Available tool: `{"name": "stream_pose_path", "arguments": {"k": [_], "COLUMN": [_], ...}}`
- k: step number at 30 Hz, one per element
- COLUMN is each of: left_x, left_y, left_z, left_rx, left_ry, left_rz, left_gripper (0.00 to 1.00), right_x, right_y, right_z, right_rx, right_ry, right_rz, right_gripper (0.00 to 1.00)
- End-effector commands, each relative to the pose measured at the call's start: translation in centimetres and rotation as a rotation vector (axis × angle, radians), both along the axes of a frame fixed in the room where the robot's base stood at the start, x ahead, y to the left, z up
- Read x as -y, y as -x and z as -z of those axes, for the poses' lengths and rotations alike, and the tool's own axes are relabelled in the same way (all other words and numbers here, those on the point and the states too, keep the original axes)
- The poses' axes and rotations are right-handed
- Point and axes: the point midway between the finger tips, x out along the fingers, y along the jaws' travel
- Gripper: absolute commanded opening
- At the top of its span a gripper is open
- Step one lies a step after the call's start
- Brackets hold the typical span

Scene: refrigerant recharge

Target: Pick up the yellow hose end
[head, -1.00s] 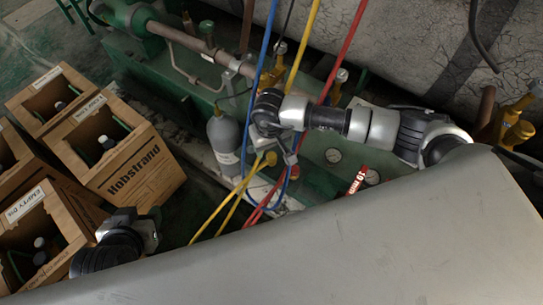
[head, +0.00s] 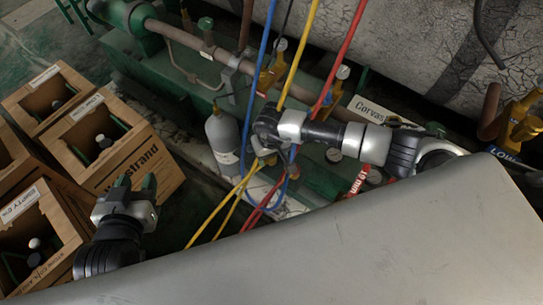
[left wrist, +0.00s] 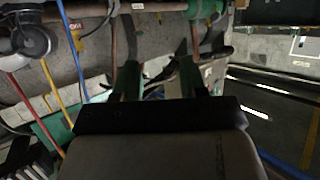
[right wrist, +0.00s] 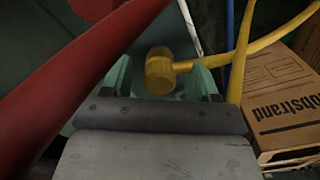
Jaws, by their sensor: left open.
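The yellow hose end (right wrist: 160,70) is a yellow cylindrical fitting in the right wrist view. It sits between the two green fingertips of my right gripper (right wrist: 160,78), with a gap visible on each side. In the head view my right gripper (head: 270,152) points down over the hanging hoses, and the hose end cannot be made out there. The yellow hose (head: 299,50) hangs between a blue hose and a red hose. My left gripper (head: 136,186) is open and empty near the wooden crates; its green fingers also show in the left wrist view (left wrist: 157,78).
A red hose (right wrist: 75,85) crosses close to the right gripper's left side. A grey cylinder (head: 222,138) stands left of the right gripper. Several wooden crates holding bottles, one marked Hobstrand (head: 140,165), stand at left. Green machinery and pipes lie behind the hoses.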

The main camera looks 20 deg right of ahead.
Motion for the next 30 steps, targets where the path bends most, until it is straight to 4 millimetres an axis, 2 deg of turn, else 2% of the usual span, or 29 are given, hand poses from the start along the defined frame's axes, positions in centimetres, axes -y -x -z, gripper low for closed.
{"name": "stream_pose_path", "arguments": {"k": [1, 9, 10, 20, 30], "left_x": [0.0, 0.0, 0.0, -0.1, -1.7], "left_y": [0.0, 0.0, 0.0, 0.2, 3.7], "left_z": [0.0, 0.0, 0.0, 0.3, 3.4], "left_rx": [0.0, -0.001, -0.001, -0.034, -0.36], "left_ry": [0.0, 0.0, 0.0, -0.008, -0.084], "left_rz": [0.0, 0.0, 0.0, -0.002, -0.026], "left_gripper": [0.43, 0.43, 0.43, 0.43, 0.43], "right_x": [0.0, 0.0, 0.0, 0.0, 0.1], "right_y": [0.0, 0.0, 0.0, -0.1, -0.1], "right_z": [0.0, 0.0, 0.0, -0.7, -5.8], "right_rx": [0.0, 0.0, 0.0, 0.002, 0.004], "right_ry": [0.0, 0.0, 0.0, 0.001, 0.001], "right_rz": [0.0, 0.0, 0.0, -0.001, -0.001], "right_gripper": [0.52, 0.11, 0.09, 0.09, 0.09]}}
